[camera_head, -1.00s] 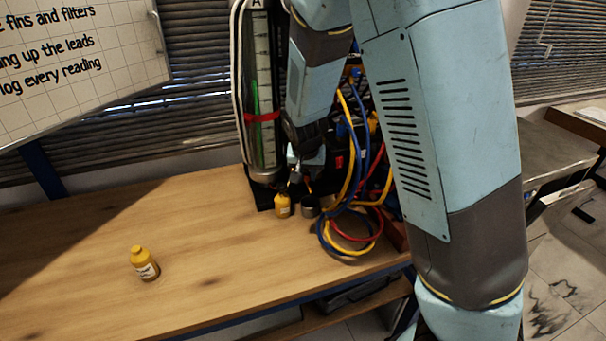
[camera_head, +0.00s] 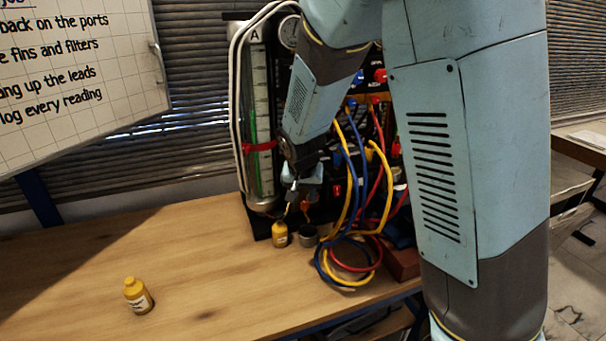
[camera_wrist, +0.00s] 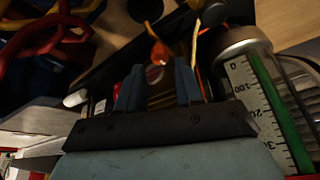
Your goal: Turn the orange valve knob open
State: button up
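The orange valve knob (camera_wrist: 159,50) shows in the wrist view just beyond my fingertips, roughly in line with the gap between them. In the head view a small orange spot that looks like the knob (camera_head: 305,207) sits low on the rig, just below my gripper (camera_head: 300,193). In the wrist view my gripper (camera_wrist: 158,78) has its two blue-grey fingers apart with nothing held between them. I cannot tell whether the fingers touch the knob. My arm covers much of the rig in the head view.
The glass gauge tube (camera_head: 262,135) stands close left of my gripper. A yellow bottle (camera_head: 280,236) and a dark cup (camera_head: 306,237) stand below. Looped hoses (camera_head: 345,262) hang at the right. Another yellow bottle (camera_head: 138,296) stands on the otherwise clear left bench.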

jog(key=v, duration=0.9)
jog(key=shift+s, duration=0.15)
jog(key=shift+s+r, duration=0.1)
jog(key=shift+r, duration=0.05)
